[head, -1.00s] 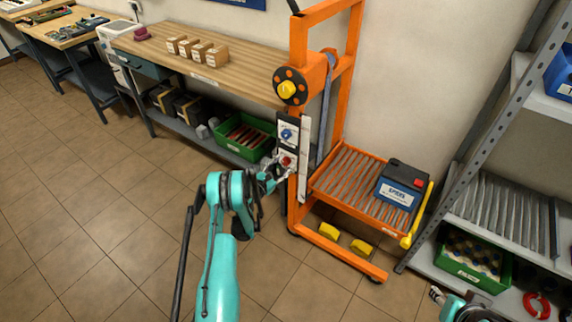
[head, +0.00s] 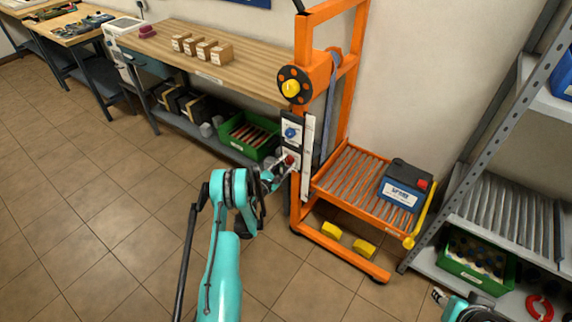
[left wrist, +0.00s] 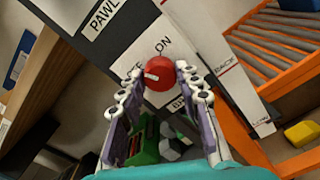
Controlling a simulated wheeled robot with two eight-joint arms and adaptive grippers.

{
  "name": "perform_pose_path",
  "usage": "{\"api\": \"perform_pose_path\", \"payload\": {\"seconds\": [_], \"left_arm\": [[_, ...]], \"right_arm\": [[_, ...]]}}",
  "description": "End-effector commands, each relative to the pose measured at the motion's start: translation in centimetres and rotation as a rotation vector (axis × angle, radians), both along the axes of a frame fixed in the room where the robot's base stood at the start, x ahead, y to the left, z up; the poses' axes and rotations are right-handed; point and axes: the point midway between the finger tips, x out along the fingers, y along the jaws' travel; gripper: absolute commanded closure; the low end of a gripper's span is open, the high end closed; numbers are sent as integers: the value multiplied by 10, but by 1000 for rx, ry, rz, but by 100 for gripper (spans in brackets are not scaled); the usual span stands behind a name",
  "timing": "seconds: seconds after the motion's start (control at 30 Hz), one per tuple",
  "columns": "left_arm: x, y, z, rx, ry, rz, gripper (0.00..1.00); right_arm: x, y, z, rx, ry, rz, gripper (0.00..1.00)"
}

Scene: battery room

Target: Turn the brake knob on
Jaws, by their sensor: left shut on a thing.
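The red round brake knob (left wrist: 158,73) has a white mark on its face and sits on a white label plate reading "ON". In the head view it is a small red spot (head: 289,160) low on the orange lifter's front post. My left gripper (left wrist: 152,84) has its fingers on either side of the knob and is shut on it. In the head view my left gripper (head: 283,164) reaches the post from the left. A blue knob (head: 291,132) sits just above on the same panel. My right gripper (head: 439,296) shows only partly at the lower right.
The orange lifter (head: 301,215) carries a roller tray with a battery (head: 405,184). A workbench (head: 230,71) stands behind at left, with a green bin (head: 233,142) below. A grey shelf rack (head: 480,130) stands at right. The floor at left is clear.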

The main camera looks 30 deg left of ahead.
Motion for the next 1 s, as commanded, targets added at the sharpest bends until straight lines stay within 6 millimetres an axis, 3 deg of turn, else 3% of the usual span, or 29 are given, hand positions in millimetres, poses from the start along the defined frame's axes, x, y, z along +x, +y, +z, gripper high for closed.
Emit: {"api": "perform_pose_path", "payload": {"seconds": [1.0], "left_arm": [[1, 1, 1, 951, -75, 0, 96]], "right_arm": [[0, 0, 0, 0, 0, 0, 60]]}}
